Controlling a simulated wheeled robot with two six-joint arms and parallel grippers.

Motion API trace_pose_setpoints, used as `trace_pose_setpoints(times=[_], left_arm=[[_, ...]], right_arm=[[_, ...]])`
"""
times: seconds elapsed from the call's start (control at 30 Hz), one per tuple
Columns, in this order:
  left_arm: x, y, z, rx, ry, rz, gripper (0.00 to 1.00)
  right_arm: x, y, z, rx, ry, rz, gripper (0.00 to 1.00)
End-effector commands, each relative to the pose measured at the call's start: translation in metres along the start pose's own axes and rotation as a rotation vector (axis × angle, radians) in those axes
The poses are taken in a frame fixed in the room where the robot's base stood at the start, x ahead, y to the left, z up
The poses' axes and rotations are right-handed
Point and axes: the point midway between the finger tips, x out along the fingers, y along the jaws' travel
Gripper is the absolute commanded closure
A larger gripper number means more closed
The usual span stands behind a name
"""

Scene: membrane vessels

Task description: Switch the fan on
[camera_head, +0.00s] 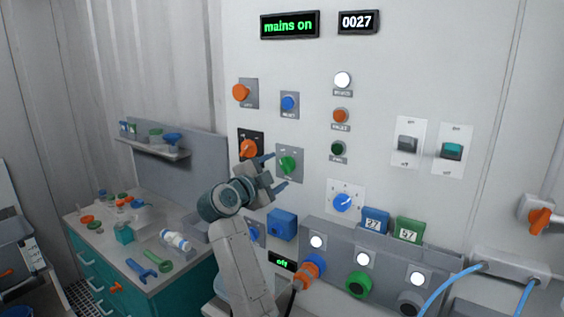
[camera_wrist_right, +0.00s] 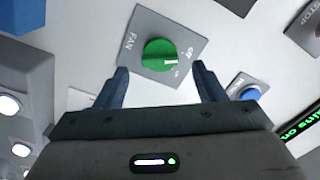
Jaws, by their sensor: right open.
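The fan switch is a green rotary knob (camera_head: 288,164) on a small grey plate on the white panel. In the right wrist view the green knob (camera_wrist_right: 158,54) sits on a plate marked FAN (camera_wrist_right: 142,24). Its white mark points to the right of that picture, near two small labels; I cannot read its setting for sure. My right gripper (camera_head: 275,172) is open in front of the knob. In the wrist view its two fingers (camera_wrist_right: 160,72) stand apart on either side of the knob, and nothing is between them. My left gripper is out of view.
An orange rotary knob (camera_head: 249,149) and a blue button (camera_head: 290,103) are close to the fan switch. A blue dial (camera_head: 343,202) and a blue box (camera_head: 282,224) lie lower. Displays read "mains on" (camera_head: 290,25) and "off" (camera_head: 283,263). A cluttered bench (camera_head: 150,275) stands left.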

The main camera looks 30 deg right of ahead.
Motion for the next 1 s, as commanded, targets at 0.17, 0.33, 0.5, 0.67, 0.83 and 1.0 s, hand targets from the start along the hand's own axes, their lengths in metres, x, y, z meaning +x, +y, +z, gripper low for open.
trace_pose_setpoints(times=[0.17,0.33,0.5,0.67,0.83,1.0], left_arm=[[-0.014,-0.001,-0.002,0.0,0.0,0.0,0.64],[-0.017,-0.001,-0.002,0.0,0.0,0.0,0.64],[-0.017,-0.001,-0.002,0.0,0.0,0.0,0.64],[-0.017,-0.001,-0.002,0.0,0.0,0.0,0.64],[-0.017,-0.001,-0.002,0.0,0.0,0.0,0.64],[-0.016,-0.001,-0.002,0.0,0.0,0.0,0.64]], right_arm=[[0.026,-0.002,-0.002,-0.002,0.002,-0.001,0.36],[0.037,0.0,-0.001,-0.001,0.001,0.0,0.36],[0.038,0.001,0.0,0.001,0.0,0.0,0.36],[0.038,0.001,0.0,0.0,0.0,0.0,0.44],[0.038,0.001,0.0,0.0,0.0,0.0,0.78],[0.038,0.001,0.0,0.003,0.001,0.0,0.81]])
